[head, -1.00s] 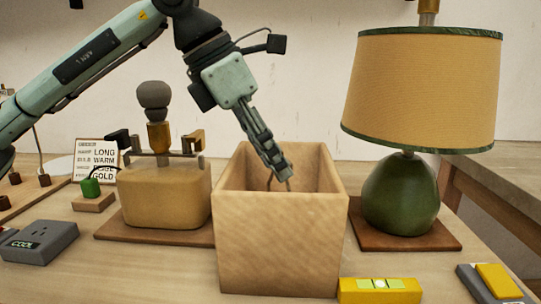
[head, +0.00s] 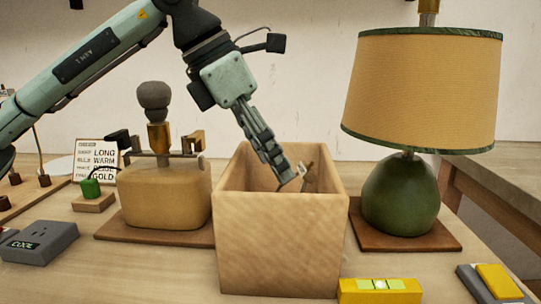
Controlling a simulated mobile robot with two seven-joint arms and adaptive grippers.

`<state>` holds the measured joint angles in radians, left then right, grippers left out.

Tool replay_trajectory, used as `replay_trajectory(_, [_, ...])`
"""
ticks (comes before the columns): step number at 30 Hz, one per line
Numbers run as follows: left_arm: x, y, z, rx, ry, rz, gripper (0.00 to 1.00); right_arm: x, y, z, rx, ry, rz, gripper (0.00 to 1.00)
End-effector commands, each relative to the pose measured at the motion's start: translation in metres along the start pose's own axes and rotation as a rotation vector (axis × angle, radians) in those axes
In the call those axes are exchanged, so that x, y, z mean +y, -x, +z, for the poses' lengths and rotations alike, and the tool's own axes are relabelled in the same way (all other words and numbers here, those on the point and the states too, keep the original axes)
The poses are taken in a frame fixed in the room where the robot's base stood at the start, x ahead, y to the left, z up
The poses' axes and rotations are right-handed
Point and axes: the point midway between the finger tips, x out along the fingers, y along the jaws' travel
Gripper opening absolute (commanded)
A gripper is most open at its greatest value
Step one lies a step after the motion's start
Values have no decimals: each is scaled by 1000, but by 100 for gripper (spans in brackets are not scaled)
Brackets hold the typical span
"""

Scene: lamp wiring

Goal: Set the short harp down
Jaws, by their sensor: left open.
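My left gripper (head: 296,178) reaches down into the mouth of the open wooden box (head: 279,245). Its fingers are spread, and nothing shows between them. The short harp is not in sight; the box's front wall hides the box floor. Behind and left of the box stands a lamp with a tan block base (head: 165,198), a brass socket (head: 159,137) and a grey bulb (head: 153,95). Brackets stick out on both sides below its socket. My right gripper is not in view.
A green lamp (head: 400,195) with a beige shade (head: 422,90) stands close right of the box. A yellow level (head: 380,290) lies at the front right. A grey outlet block (head: 40,242), a green-topped block (head: 91,188) and a lettered card (head: 104,160) are at left.

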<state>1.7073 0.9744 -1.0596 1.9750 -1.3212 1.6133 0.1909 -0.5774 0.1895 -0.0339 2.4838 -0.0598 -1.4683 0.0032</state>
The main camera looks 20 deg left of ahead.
Motion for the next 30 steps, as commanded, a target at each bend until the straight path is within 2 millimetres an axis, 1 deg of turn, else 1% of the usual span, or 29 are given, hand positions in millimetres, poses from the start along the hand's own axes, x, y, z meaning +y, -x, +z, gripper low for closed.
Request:
replay_trajectory(1, [1, 12, 2, -6, 1, 4, 60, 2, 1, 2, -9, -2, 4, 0])
replay_trajectory(9, [0, 73, 2, -5, -1, 2, 60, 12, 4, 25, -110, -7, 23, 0])
replay_trajectory(12, [0, 92, 2, -5, -1, 2, 60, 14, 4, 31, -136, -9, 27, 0])
replay_trajectory(15, [0, 106, 2, -4, -1, 1, 60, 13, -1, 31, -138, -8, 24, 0])
replay_trajectory(18, [0, 114, 1, -2, -2, 1, 60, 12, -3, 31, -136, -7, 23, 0])
replay_trajectory(21, [0, 118, 1, -2, -2, 1, 60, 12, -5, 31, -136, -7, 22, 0])
replay_trajectory(30, [0, 118, 0, -2, -2, 1, 60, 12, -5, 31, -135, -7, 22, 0])
